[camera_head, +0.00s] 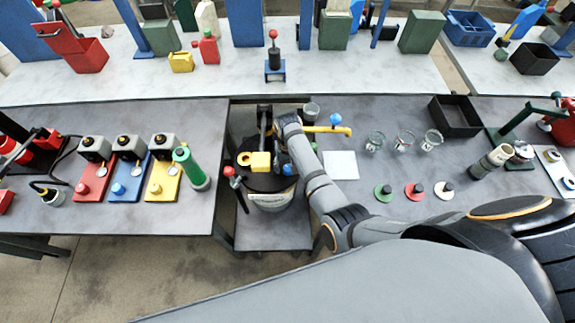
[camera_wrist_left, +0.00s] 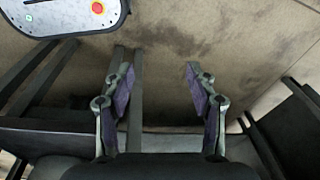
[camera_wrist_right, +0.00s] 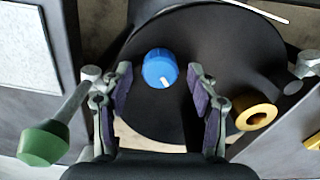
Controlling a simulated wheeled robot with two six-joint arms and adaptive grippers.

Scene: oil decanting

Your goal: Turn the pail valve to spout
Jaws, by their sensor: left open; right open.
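The pail (camera_head: 272,200) stands on a low shelf in the gap between the grey tables, with a round black lid (camera_wrist_right: 215,45). A blue knob (camera_wrist_right: 160,67) with a white mark sits on the lid; it also shows in the head view (camera_head: 288,169). My right gripper (camera_wrist_right: 160,78) is open above the lid, with the blue knob between its fingertips in the picture. I cannot tell whether they touch it. In the head view my right arm hides part of the lid. My left gripper (camera_wrist_left: 157,75) is open and empty over the floor, outside the head view.
A yellow spout piece (camera_wrist_right: 256,115) is right of the right gripper, and a green-tipped lever (camera_wrist_right: 45,142) is left of it. A red-tipped lever (camera_head: 232,174) stands at the pail's left. A yellow pipe (camera_head: 328,129) and several glasses (camera_head: 404,140) are to the right.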

